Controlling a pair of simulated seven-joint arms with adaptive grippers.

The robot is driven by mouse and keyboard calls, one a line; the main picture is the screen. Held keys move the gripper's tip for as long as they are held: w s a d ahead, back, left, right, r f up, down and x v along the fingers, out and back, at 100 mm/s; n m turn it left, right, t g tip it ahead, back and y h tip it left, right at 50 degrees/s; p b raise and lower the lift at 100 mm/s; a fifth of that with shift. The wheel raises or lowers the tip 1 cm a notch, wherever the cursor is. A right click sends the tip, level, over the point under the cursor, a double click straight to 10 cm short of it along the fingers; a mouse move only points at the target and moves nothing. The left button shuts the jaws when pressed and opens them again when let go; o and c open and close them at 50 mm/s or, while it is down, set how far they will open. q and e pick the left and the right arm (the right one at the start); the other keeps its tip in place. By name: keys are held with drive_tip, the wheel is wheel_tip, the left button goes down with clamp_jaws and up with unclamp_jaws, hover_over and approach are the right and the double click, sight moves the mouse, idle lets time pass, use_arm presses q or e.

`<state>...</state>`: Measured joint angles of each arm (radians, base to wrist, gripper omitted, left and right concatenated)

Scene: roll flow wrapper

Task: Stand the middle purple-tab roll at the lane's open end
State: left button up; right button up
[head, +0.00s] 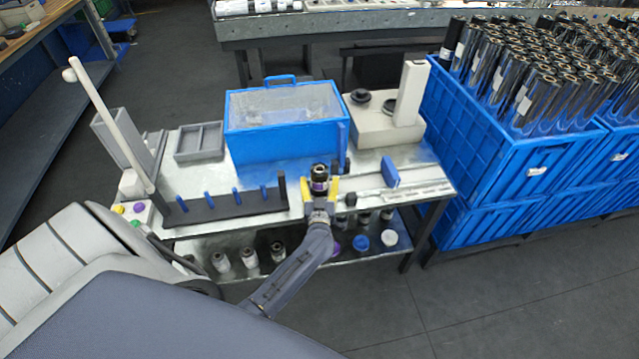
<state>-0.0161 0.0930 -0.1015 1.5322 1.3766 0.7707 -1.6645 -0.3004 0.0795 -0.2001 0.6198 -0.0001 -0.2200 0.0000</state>
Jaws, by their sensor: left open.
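A dark roll with a purple band (319,178) stands upright on the bench top, near the left end of the pale lane (415,193). My left gripper (320,190) has its yellow fingers open, one on each side of this roll. The fingers hide the roll's foot, so I cannot tell whether it touches the surface. A blue block (390,171) stands at the lane, to the right of the roll. My right gripper is not in view.
A blue bin with a clear lid (285,132) stands behind the roll. A dark rack with blue pegs (225,206) lies to the left. Several rolls, including a pale one (249,258), stand on the lower shelf. Blue crates (500,165) full of rolls stand at the right.

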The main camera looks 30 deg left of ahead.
use_arm(q)
drive_tip(key=v, duration=1.2)
drive_tip(key=s+d+f+m+g+h, duration=0.1)
drive_tip(key=s+d+f+m+h, duration=0.25)
drive_tip(key=f, duration=0.65)
drive_tip(key=s+d+f+m+g+h, duration=0.1)
drive_tip(key=s+d+f+m+h, duration=0.2)
drive_tip(key=f, duration=0.7)
drive_tip(key=s+d+f+m+g+h, duration=0.1)
drive_tip(key=s+d+f+m+h, duration=0.2)
drive_tip(key=f, duration=0.7)
drive_tip(key=s+f+g+h, duration=0.1)
drive_tip(key=s+f+g, duration=0.5)
drive_tip(key=s+f, duration=0.9)
drive_tip(key=s+a+f+g, duration=0.2)
drive_tip(key=s, duration=0.8)
drive_tip(key=s+a+f+g, duration=0.2)
drive_tip(key=s+f, duration=0.1)
drive_tip(key=s, duration=0.8)
drive_tip(key=shift+a+m+g+y, duration=0.35)
drive_tip(key=shift+a+g+y, duration=0.05)
drive_tip(key=shift+y, duration=0.05)
drive_tip(key=shift+s, duration=0.15)
